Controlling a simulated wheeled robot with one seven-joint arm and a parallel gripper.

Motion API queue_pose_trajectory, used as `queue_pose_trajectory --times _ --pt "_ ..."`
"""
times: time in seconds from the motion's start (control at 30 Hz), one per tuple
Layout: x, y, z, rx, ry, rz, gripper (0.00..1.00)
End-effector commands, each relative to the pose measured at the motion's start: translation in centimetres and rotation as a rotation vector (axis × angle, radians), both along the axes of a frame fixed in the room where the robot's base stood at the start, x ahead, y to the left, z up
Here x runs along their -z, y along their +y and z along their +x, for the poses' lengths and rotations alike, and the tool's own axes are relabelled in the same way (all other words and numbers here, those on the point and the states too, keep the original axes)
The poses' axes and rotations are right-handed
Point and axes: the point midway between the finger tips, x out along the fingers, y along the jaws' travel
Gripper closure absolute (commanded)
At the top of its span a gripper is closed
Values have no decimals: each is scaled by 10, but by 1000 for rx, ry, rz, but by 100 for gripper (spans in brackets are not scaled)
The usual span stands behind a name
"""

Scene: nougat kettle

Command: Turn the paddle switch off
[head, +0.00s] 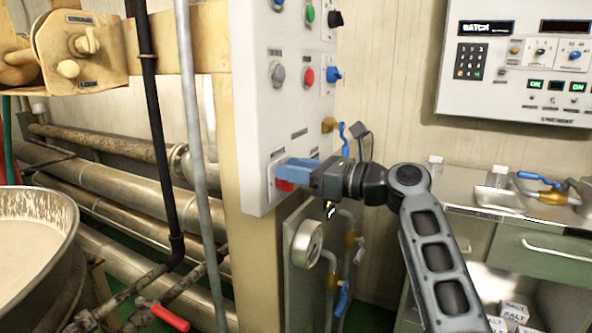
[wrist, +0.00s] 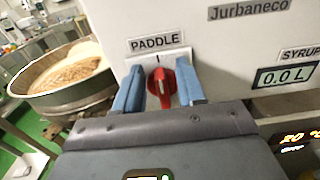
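The paddle switch is a red rotary knob (wrist: 161,86) under a PADDLE label (wrist: 157,42) on a white control panel (wrist: 225,60). Its handle stands about upright, below an "I" mark. My gripper (wrist: 160,92) reaches the panel with one blue finger on each side of the knob. The fingers are apart, with the knob between them; whether either touches it I cannot tell. In the head view the red knob (head: 284,185) shows just below the blue fingers of my gripper (head: 288,170), low on the panel (head: 290,130). The rest of it is hidden by them.
A red button (head: 309,77), a blue knob (head: 332,74) and other controls sit higher on the panel. A steel kettle (head: 62,206) stands at the left, with pipes (head: 90,215) behind. A gauge (head: 307,243) is below the panel; a steel counter (head: 530,212) is at the right.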

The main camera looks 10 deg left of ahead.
Motion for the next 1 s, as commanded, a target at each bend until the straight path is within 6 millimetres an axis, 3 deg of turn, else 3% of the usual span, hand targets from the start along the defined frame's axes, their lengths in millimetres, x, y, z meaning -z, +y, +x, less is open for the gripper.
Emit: queue_pose_trajectory --times 0.13,0.53,1.0 --pt "0 0 0 0 0 0 62" --pt "0 0 0 0 0 0 100" --pt "-1 0 -1 0 -33 -12 100"
